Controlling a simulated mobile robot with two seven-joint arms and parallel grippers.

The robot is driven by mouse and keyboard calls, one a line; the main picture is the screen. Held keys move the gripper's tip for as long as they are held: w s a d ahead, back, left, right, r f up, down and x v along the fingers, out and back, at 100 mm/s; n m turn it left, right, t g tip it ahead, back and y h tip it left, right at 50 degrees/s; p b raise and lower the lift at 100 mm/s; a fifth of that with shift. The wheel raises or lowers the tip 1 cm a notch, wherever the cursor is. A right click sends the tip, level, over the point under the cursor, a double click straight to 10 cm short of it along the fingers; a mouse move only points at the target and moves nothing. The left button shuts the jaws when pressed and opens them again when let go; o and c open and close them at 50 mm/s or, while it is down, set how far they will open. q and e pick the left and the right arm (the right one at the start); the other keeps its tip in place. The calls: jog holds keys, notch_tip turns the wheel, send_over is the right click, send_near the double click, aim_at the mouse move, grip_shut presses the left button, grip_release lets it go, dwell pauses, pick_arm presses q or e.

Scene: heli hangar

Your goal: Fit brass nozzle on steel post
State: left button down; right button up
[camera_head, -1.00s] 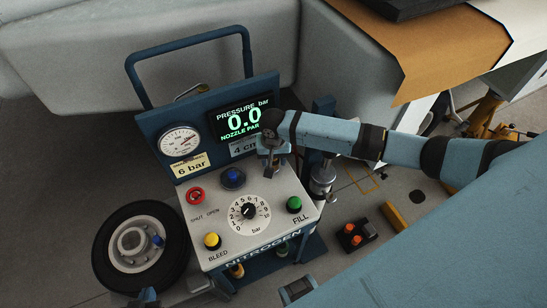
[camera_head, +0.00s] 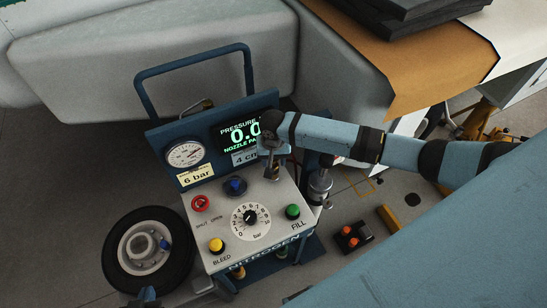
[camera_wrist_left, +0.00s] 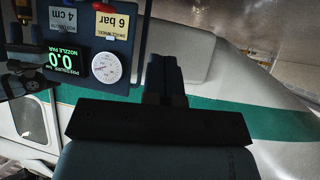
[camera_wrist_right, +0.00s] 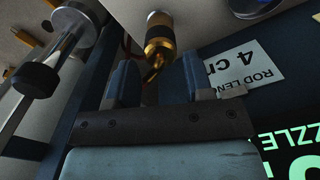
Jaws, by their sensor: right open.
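The brass nozzle (camera_wrist_right: 161,42) shows in the right wrist view, just beyond and between the two fingers of my right gripper (camera_wrist_right: 158,85). The fingers are open and do not visibly close on it. In the head view my right gripper (camera_head: 271,168) points down over the back right of the nitrogen panel, and its arm hides part of the display. A steel cylinder on a post (camera_head: 319,187) stands right of the panel; it also shows at the left in the right wrist view (camera_wrist_right: 42,78). The fingers of my left gripper (camera_wrist_left: 165,78) look together and empty.
The nitrogen cart panel (camera_head: 273,203) carries knobs, a dial and a pressure gauge (camera_head: 185,154). The display (camera_head: 233,135) reads 0.0. A wheel (camera_head: 146,250) lies to the left. A small box with red buttons (camera_head: 353,237) lies on the floor to the right.

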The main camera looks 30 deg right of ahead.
aim_at(273, 165)
jog(key=shift+r+p, duration=1.45)
jog(key=shift+r, duration=0.05)
notch_tip(273, 165, up, 3)
jog(key=p, duration=0.3)
jog(key=shift+f, duration=0.15)
jog(key=shift+f, duration=0.1)
